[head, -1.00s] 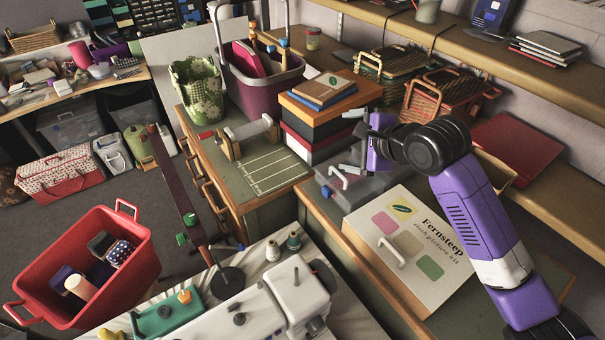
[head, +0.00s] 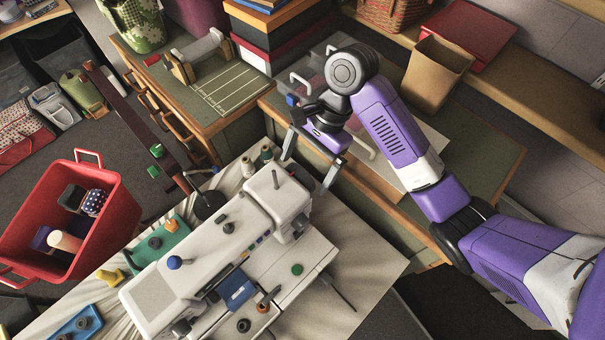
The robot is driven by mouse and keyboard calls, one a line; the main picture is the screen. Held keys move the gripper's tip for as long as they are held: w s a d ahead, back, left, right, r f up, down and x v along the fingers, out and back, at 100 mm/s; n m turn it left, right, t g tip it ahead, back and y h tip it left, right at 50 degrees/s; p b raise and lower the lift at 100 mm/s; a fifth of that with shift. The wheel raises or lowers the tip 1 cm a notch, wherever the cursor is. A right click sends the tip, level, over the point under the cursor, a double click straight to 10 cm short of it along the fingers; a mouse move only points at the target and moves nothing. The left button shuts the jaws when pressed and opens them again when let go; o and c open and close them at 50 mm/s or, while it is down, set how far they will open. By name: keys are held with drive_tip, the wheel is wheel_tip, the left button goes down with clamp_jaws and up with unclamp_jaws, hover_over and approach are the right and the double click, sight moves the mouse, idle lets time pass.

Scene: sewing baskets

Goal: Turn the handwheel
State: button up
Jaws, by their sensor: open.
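The white sewing machine (head: 225,250) lies diagonally across the cloth-covered table, with several knobs on its top and front. I cannot tell for sure which one is the handwheel. My gripper (head: 309,161) is open and empty, its two fingers spread and pointing down. In the picture it is just above and right of the machine's right end, apparently apart from it.
Thread spools (head: 247,166) stand behind the machine. A dark lamp-like arm (head: 130,118) rises on a round base beside it. A red bin (head: 75,215) is at left. A white kit box (head: 385,165) lies under my arm. Bare cloth (head: 345,275) is right of the machine.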

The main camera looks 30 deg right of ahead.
drive_tip(key=shift+x, duration=1.35)
drive_tip(key=shift+d, duration=0.1)
drive_tip(key=c, duration=1.4)
